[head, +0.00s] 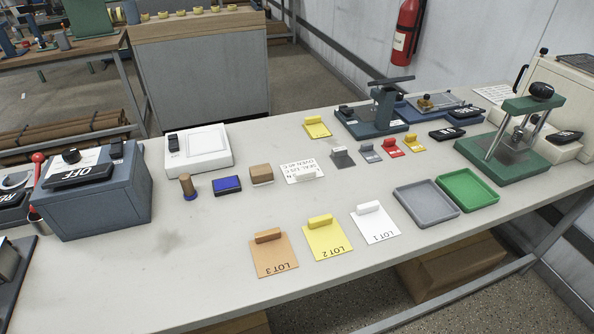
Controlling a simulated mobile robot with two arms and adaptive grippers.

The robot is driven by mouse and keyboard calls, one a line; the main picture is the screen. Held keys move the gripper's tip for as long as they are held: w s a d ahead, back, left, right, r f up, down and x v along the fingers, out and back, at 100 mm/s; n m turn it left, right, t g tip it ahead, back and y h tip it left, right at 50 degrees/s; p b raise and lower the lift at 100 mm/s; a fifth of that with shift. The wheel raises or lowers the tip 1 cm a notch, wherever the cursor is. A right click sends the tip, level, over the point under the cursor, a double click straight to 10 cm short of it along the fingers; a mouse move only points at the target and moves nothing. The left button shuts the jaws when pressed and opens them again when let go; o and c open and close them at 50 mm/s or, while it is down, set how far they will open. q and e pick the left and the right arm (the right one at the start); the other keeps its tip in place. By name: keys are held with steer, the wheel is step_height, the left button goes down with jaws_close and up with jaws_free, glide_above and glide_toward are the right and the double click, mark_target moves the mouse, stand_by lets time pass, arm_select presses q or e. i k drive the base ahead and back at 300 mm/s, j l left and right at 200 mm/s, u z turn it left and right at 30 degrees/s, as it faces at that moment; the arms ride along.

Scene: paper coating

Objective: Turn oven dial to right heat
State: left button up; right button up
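Neither of my grippers shows in the head view. A blue box (100,205) stands at the left of the table, with a dark round dial (71,155) and a tilted black plate reading OFF (78,175) on its top. A beige box (570,78) stands at the far right, partly cut off by the frame edge, with a black plate (565,137) at its front. I cannot tell for certain which of the two is the oven. A white card (303,173) at mid-table carries upside-down print that seems to read SEAL 125 C and OVEN 45 C.
A white scale (198,150), a wooden stamp (187,186) and a blue pad (227,185) stand right of the blue box. Lot cards (327,238), grey (425,204) and green (468,190) trays, and a green press (503,152) lie rightward.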

mark_target(535, 118)
steer(key=z, duration=1.55)
steer(key=i+l+u, duration=0.15)
steer(key=u, duration=0.2)
steer(key=i+l+u, duration=0.15)
steer(key=u, duration=0.25)
steer(key=i+l+u, duration=0.15)
steer(key=u, duration=0.2)
steer(key=l, duration=0.1)
